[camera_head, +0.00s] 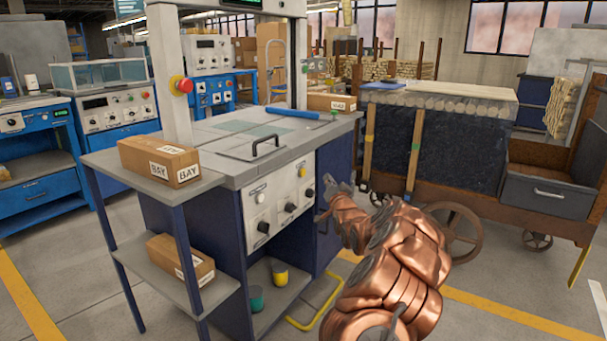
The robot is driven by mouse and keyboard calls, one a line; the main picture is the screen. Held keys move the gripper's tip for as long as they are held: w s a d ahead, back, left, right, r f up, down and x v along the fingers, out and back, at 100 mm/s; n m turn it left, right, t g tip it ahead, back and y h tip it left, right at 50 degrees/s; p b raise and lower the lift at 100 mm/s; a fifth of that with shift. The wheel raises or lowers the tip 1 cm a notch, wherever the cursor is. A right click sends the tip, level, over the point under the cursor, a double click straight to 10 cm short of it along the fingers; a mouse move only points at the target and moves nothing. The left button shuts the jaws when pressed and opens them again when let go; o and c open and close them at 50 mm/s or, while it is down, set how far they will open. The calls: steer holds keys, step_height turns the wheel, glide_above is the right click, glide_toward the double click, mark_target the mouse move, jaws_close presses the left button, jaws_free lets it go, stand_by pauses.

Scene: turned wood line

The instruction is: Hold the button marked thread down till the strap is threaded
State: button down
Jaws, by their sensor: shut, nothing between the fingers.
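The strapping machine (225,150) has a pale control panel (281,222) on its front. The panel carries a white button (260,196), a yellow button (302,171) and several black knobs (290,207). Their labels are too small to read, so I cannot tell which button is marked thread. No strap can be made out. My gripper (324,196) is shut and empty, just right of the panel in the picture. It appears apart from both buttons, though its depth is hard to judge. The copper-coloured arm reaches up from the lower right.
Boxes marked BAY (157,161) sit on the side shelves. A red stop button (184,85) is on the machine's post. A blue bar (292,113) lies on the worktop. A wheeled cart (560,190) stands at the right. Yellow lines mark the floor.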

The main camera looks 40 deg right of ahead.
steer(key=w+a, duration=0.1)
steer(key=w, duration=0.5)
steer(key=shift+a+p, duration=0.35)
steer(key=shift+p, duration=0.05)
steer(key=shift+w+a, duration=0.1)
steer(key=shift+w, duration=0.1)
stand_by(1.0)
steer(key=shift+w, duration=0.25)
steer(key=shift+w+a, duration=0.15)
steer(key=shift+w, duration=0.25)
stand_by(1.8)
steer(key=shift+s, duration=0.1)
steer(key=shift+s+d+p, duration=0.2)
steer(key=shift+s+p, duration=0.1)
steer(key=shift+s, duration=0.4)
steer(key=s, duration=0.2)
steer(key=s+d, duration=0.1)
steer(key=s, duration=0.1)
steer(key=shift+s+d, duration=0.2)
steer(key=shift+s, duration=0.2)
